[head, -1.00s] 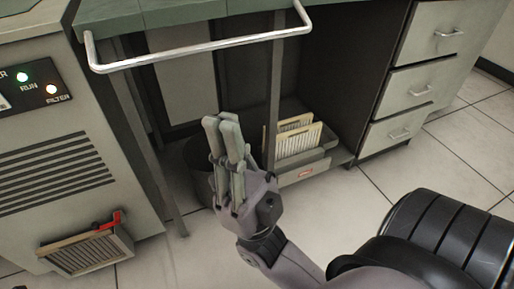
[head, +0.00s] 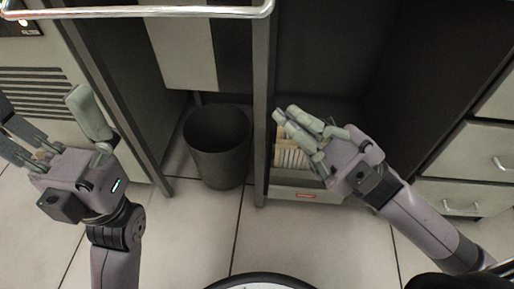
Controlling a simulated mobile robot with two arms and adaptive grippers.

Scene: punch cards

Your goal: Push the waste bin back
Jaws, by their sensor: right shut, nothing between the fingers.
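The dark grey waste bin (head: 218,158) stands upright on the floor under the table, between two grey legs, in the head view. My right gripper (head: 284,116) is shut and empty. It is to the right of the bin, in front of the card tray, and apart from the bin. My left gripper (head: 42,112) is at the left, in front of the grey cabinet, with its fingers spread wide and nothing between them. Nothing hides the bin now.
A low tray with punch cards (head: 290,155) stands right of the bin, beyond a table leg (head: 262,110). Another leg (head: 125,125) stands to the left. A metal rail (head: 150,12) runs across the top. Drawers (head: 465,165) are at the right. Tiled floor in front is clear.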

